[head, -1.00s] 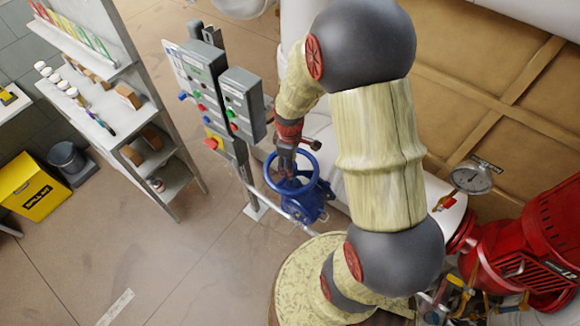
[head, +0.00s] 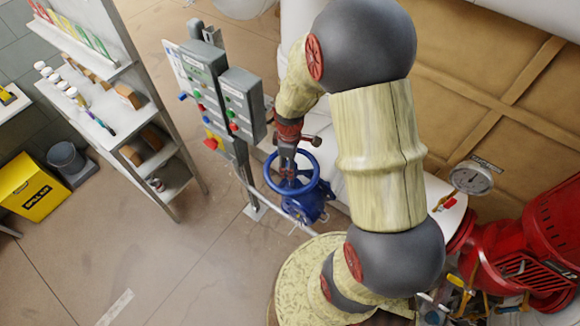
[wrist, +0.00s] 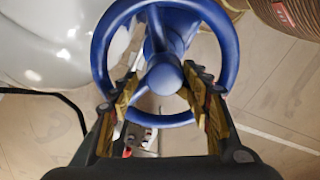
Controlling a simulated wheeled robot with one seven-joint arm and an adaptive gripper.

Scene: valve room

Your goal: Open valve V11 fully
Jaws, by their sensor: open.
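The blue valve handwheel (head: 292,173) stands on a blue valve body (head: 308,205) on the pale pipe. I cannot read a V11 label on it. In the wrist view the blue wheel (wrist: 232,60) fills the upper middle, with its hub (wrist: 163,76) near the centre. My gripper (head: 288,172) is over the wheel in the head view. In the wrist view my gripper (wrist: 164,98) is open, its two yellow-padded fingers apart on either side of the hub. I cannot tell whether the fingers touch the wheel.
Grey control boxes (head: 243,105) with coloured buttons stand close left of the wheel. A pressure gauge (head: 472,178) and a red motor (head: 535,240) are to the right. A shelf (head: 120,130) and a yellow bin (head: 33,187) stand at the left. The floor between is clear.

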